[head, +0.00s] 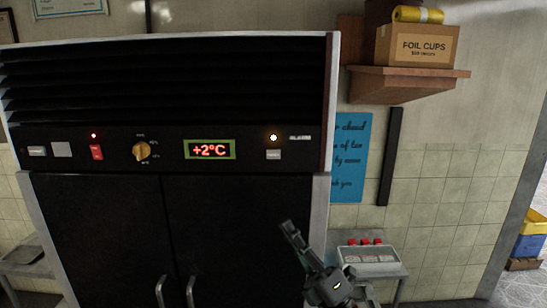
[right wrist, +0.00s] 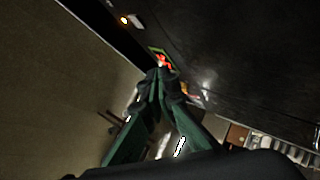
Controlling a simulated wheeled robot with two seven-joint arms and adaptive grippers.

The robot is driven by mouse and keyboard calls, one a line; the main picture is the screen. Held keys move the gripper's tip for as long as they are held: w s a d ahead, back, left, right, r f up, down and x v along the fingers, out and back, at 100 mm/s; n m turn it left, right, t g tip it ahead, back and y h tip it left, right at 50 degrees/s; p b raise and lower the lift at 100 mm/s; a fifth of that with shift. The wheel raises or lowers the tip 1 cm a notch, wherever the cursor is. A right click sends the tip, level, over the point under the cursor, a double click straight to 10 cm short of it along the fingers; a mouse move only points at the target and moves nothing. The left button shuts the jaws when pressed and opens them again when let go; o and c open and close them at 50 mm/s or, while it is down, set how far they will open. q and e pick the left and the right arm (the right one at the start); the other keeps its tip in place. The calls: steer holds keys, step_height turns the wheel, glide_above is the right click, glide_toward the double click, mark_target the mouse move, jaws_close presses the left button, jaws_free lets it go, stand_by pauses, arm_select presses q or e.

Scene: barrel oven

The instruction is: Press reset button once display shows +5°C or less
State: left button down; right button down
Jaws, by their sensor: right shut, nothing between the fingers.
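The display (head: 209,150) on the black control panel reads +2°C in red, inside a green frame. It also shows, blurred, in the right wrist view (right wrist: 164,60). My left gripper is not in view.
The panel also holds a red switch (head: 97,152) with a red lamp and a tan knob (head: 141,150). Two door handles (head: 191,291) stick out below. A box with red buttons (head: 366,255) stands right of the cabinet. A wooden shelf (head: 405,84) juts from the wall above.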

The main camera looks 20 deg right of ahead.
mark_target(276, 159)
steer(key=s+a+r+n+g+y, duration=0.3)
steer(key=a+n+g, duration=0.4)
steer(key=n, duration=0.4)
steer(key=s+a+r+n+g+y, duration=0.4)
steer(key=a+n+g, duration=0.35)
steer(key=n, duration=0.45)
steer(key=w+d+r+n+t+h, duration=0.2)
steer(key=w+d+r+t+h, duration=0.4)
steer(key=d+h, duration=0.5)
steer(key=shift+w+r+t, duration=0.2)
steer(key=shift+r+t, duration=0.25)
steer(key=shift+r, duration=0.4)
steer(key=shift+d, duration=0.1)
steer(key=shift+w+d+p, duration=0.4)
steer(key=shift+w+p, duration=0.15)
steer(key=shift+w, duration=0.85)
steer(key=shift+w+d+p, duration=0.35)
steer(key=shift+w+p, duration=0.2)
steer(key=shift+w, duration=0.85)
steer(key=shift+w+d+p, duration=0.4)
steer(key=shift+w+p, duration=0.15)
steer(key=shift+w, duration=0.85)
steer(key=shift+w, duration=0.15)
